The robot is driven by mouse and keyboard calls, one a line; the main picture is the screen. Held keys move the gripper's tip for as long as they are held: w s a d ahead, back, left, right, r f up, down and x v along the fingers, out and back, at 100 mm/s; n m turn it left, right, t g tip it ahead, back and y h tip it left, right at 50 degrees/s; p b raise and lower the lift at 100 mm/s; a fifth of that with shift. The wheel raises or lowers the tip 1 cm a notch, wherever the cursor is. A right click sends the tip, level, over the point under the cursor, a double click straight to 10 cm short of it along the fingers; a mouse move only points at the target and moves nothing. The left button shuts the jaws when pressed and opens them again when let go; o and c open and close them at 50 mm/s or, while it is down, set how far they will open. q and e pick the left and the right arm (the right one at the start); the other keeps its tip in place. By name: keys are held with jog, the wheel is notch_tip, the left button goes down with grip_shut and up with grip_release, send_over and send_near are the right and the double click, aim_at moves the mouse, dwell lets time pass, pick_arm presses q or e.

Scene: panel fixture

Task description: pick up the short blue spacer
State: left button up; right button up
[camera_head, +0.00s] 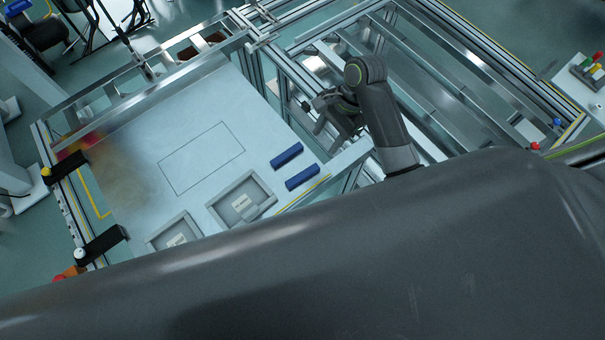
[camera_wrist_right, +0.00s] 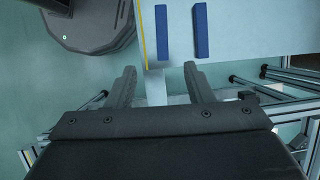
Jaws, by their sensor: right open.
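Two blue spacers lie side by side near the panel's right edge, one farther from the edge (camera_head: 286,155) and one nearer it (camera_head: 302,177). In the right wrist view they are the right bar (camera_wrist_right: 200,30) and the left bar (camera_wrist_right: 161,32). They look nearly equal in length, so I cannot tell which is the short one. My right gripper (camera_head: 313,115) is open and empty, off the panel's right edge. In the wrist view its fingertips (camera_wrist_right: 160,68) are apart, with both spacers beyond them. My left gripper is not in view.
The pale panel (camera_head: 140,130) carries a drawn rectangle outline and two grey trays, one nearer the spacers (camera_head: 266,187) and one farther left (camera_head: 155,243). Metal frame rails (camera_head: 290,75) run beside the panel on the right. A large dark shape hides the lower part of the head view.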

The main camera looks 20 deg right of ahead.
send_over(303, 175)
jog(key=d, duration=0.2)
notch_tip(303, 175, down, 10)
jog(key=shift+w+r, duration=0.1)
jog(key=shift+r, duration=0.05)
jog(key=shift+w+d+x, duration=0.1)
jog(key=shift+d+x, duration=0.05)
jog(key=shift+x, duration=1.3)
jog(key=shift+w+d+x, duration=0.15)
jog(key=shift+x, duration=1.25)
grip_shut()
